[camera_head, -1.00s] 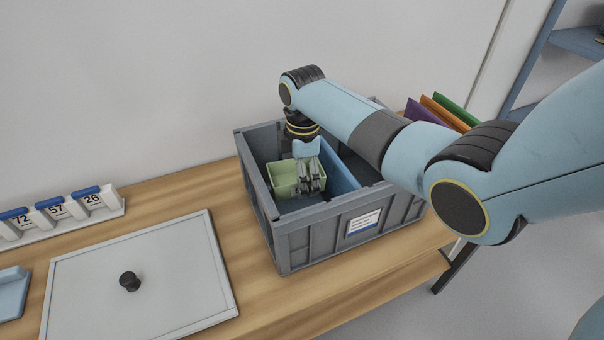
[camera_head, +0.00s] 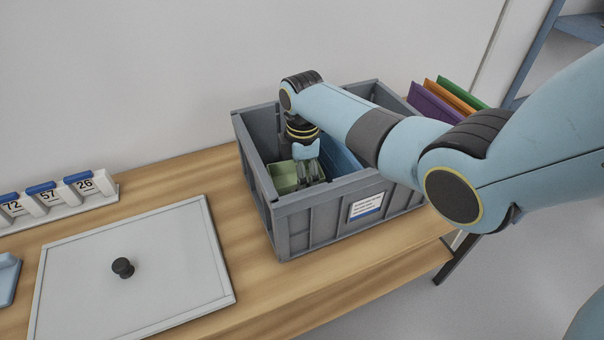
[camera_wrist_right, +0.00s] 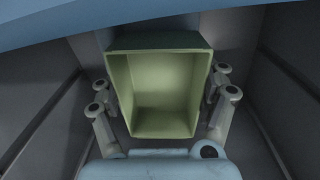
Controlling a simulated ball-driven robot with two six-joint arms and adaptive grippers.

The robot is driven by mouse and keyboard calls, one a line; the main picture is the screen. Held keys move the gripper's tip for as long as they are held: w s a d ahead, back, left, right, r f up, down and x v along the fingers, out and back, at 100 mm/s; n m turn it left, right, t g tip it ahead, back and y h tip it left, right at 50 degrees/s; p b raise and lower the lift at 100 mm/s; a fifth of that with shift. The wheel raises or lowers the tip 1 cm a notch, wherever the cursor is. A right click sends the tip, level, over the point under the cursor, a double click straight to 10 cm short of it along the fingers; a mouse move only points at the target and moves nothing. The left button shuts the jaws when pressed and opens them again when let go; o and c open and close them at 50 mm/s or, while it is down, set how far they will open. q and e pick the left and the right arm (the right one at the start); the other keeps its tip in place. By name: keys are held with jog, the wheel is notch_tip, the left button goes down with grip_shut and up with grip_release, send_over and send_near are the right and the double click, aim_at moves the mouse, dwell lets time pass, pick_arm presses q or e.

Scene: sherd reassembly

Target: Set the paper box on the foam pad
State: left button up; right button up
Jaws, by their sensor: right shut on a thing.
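The light green paper box (camera_head: 283,178), open at the top, is inside the grey crate (camera_head: 318,229), in its left part beside a blue panel (camera_head: 340,162). My right gripper (camera_head: 309,170) reaches down into the crate and is shut on the box. In the right wrist view the empty inside of the box (camera_wrist_right: 160,88) shows, with a finger of the gripper (camera_wrist_right: 160,82) at each side. The crate's front wall hides the lower part of the box, so I cannot tell whether it touches the floor. I cannot make out the foam pad. My left gripper is out of view.
A grey lid with a black knob (camera_head: 123,267) lies on the wooden table left of the crate. Numbered blocks (camera_head: 45,196) stand in a row at the far left. Coloured folders (camera_head: 447,98) stand behind the crate at right. Crate walls closely surround the gripper.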

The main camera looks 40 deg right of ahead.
jog(key=shift+f, duration=0.3)
jog(key=o, duration=1.1)
notch_tip(320, 180, up, 12)
jog(key=p, duration=1.2)
